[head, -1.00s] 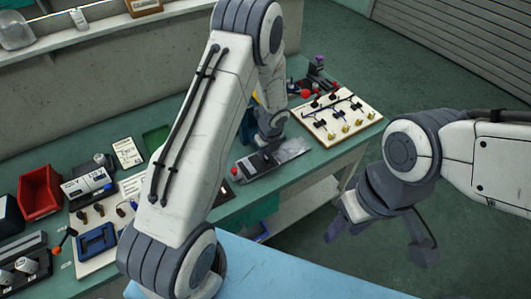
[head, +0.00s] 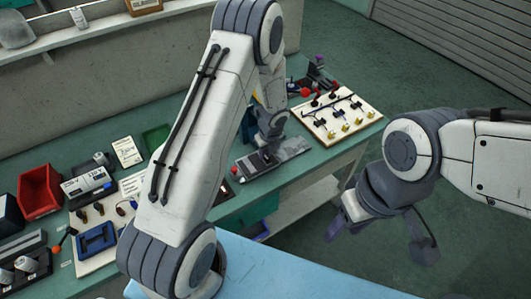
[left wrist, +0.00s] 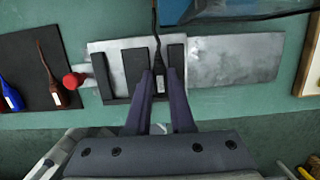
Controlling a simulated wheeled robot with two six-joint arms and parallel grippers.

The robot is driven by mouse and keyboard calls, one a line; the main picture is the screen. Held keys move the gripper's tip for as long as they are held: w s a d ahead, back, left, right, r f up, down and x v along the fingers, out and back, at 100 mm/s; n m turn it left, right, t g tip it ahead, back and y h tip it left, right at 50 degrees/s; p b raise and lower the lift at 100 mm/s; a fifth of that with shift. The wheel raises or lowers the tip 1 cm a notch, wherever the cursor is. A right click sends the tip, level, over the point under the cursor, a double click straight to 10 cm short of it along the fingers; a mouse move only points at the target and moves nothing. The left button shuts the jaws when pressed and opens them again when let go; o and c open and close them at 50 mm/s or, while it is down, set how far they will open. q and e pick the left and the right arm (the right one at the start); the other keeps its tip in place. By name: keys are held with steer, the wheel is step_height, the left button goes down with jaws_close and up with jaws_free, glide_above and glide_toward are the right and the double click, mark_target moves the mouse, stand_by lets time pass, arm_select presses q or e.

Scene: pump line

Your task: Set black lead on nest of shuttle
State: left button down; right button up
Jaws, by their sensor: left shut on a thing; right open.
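The shuttle is a grey metal plate (left wrist: 232,60) with upright black blocks and a red knob at its left end in the left wrist view. It also shows on the bench in the head view (head: 291,149). My left gripper (left wrist: 160,78) is shut on the black lead (left wrist: 159,84), which has a small white label. Its cable runs up and away between two black blocks. The lead's body is low over the gap between these blocks; I cannot tell whether it touches the bottom. My right gripper (head: 382,238) is open and empty, over the floor beside the bench.
A red bin (head: 40,190) stands at the left.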

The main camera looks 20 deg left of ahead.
arm_select(q)
steer(key=shift+s+f, duration=0.15)
steer(key=shift+f, duration=0.1)
